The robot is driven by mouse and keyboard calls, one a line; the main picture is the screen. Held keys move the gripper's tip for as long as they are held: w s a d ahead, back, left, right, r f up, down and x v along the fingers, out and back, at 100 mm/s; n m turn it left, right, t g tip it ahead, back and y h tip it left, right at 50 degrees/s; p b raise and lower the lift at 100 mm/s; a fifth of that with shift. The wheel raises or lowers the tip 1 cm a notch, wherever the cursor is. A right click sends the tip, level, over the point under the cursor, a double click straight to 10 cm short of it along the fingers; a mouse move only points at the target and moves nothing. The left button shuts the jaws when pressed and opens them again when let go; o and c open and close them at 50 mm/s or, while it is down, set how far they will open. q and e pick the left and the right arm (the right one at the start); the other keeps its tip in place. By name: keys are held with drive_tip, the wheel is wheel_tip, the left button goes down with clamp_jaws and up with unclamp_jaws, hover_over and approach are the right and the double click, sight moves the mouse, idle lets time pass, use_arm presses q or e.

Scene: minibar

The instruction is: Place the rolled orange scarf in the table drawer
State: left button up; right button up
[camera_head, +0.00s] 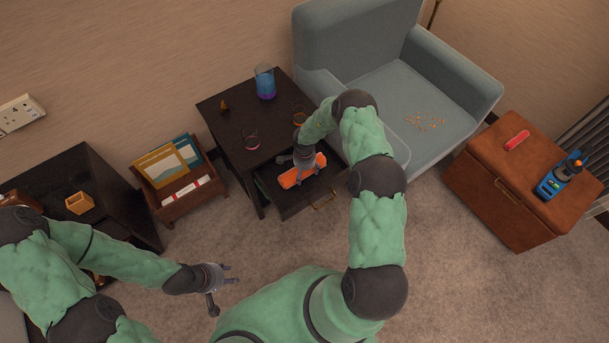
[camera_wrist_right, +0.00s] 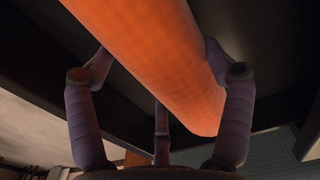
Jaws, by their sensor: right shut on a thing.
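The rolled orange scarf (camera_head: 301,172) is held by my right gripper (camera_head: 304,167) at the open table drawer (camera_head: 310,199) of the dark side table (camera_head: 232,125). In the right wrist view the scarf (camera_wrist_right: 155,55) lies between the fingers of the right gripper (camera_wrist_right: 160,85), with dark drawer surfaces around it. I cannot tell whether the scarf touches the drawer floor. My left gripper (camera_head: 225,274) is empty over the carpet at the lower left, its fingers apart.
On the side table stand a blue-purple glass (camera_head: 265,82) and small glasses (camera_head: 250,139). A grey armchair (camera_head: 397,75) is close on the right. A magazine box (camera_head: 170,178) stands left. A brown leather cabinet (camera_head: 530,175) stands far right.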

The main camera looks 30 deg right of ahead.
drive_tip(key=shift+f, duration=0.6)
use_arm(q)
drive_tip(key=shift+f, duration=0.35)
use_arm(e)
drive_tip(key=shift+r, duration=0.15)
drive_tip(key=o, duration=1.1)
